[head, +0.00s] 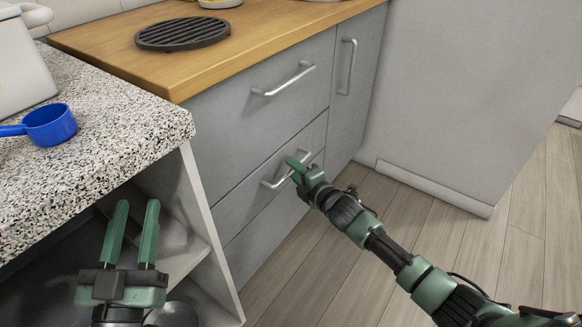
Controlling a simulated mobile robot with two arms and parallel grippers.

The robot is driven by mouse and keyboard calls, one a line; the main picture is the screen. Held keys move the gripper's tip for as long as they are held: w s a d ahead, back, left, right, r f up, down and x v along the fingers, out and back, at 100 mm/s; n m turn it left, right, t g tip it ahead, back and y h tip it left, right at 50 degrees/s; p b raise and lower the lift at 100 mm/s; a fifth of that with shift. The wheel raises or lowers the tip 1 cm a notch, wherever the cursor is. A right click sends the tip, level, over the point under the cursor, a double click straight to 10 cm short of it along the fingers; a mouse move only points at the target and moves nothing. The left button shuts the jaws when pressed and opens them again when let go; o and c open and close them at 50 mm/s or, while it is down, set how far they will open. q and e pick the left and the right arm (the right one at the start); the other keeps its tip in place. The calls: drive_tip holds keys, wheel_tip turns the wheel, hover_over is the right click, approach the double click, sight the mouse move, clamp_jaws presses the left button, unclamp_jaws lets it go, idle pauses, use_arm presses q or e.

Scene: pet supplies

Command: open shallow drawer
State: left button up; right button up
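The grey cabinet has a tall upper drawer (225,120) with a silver bar handle (283,80). Below it is a shallower drawer (232,213), its front flush with the cabinet, with its own silver bar handle (272,184). My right gripper (297,164) is at the right part of this lower handle, its green fingers overlapping the bar in the head view. I cannot tell whether they are closed around it. My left gripper (133,222) is open and empty, fingers apart, in front of the open shelf unit at the lower left.
A speckled countertop (110,130) with a blue scoop (50,125) is at left. A wooden worktop (110,55) with a dark round grate (182,33) tops the cabinet. A narrow door (350,95) is right of the drawers. Floor (440,235) is clear in front.

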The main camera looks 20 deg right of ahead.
drive_tip(key=shift+w, duration=0.2)
clamp_jaws()
idle(1.4)
